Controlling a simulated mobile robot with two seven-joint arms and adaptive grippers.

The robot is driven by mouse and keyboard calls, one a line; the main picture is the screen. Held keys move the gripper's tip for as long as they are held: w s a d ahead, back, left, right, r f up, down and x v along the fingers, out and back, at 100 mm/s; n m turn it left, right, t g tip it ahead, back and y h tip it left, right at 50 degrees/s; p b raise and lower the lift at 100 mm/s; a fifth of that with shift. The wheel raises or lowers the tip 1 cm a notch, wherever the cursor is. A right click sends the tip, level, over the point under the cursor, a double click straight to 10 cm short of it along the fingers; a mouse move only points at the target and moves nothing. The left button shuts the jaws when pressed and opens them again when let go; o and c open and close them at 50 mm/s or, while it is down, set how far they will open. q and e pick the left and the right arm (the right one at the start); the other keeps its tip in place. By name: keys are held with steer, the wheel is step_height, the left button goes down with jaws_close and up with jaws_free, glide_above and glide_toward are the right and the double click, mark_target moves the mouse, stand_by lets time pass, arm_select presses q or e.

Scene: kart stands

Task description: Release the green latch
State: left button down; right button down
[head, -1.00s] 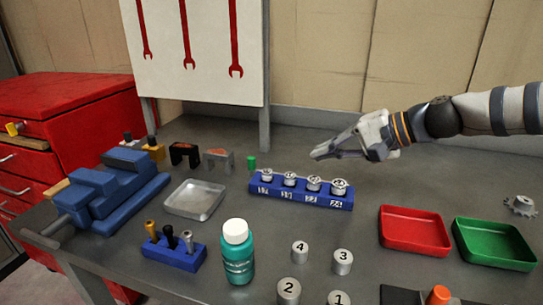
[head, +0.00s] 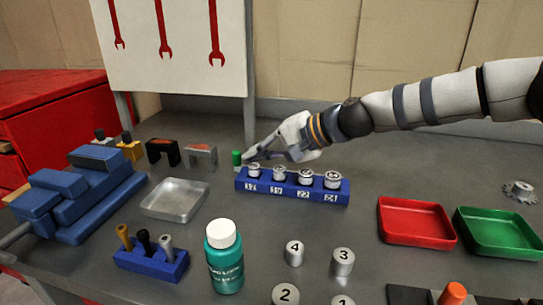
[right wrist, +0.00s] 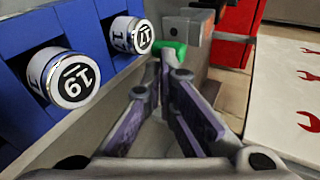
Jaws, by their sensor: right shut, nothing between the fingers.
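The green latch (head: 236,158) is a small upright green piece on the bench, just behind the left end of the blue socket rack (head: 243,184). In the right wrist view the green latch (right wrist: 172,48) shows beyond my fingertips, partly hidden by them. My right gripper (head: 249,155) is shut and empty, its fingertips at the right side of the latch. In the right wrist view the fingertips (right wrist: 163,66) look very near it; I cannot tell whether they touch. My left gripper is not in view.
The rack with several numbered sockets lies just in front of my right gripper. Two small blocks, black (head: 163,150) and grey (head: 201,155), stand left of the latch. A metal tray (head: 175,198) and green bottle (head: 225,262) are nearer. Behind, a tool board (head: 170,60) rises.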

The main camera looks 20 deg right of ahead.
stand_by(0.3)
steer(key=w+a, duration=0.2)
steer(key=shift+a, duration=0.4)
steer(key=shift+s, duration=0.1)
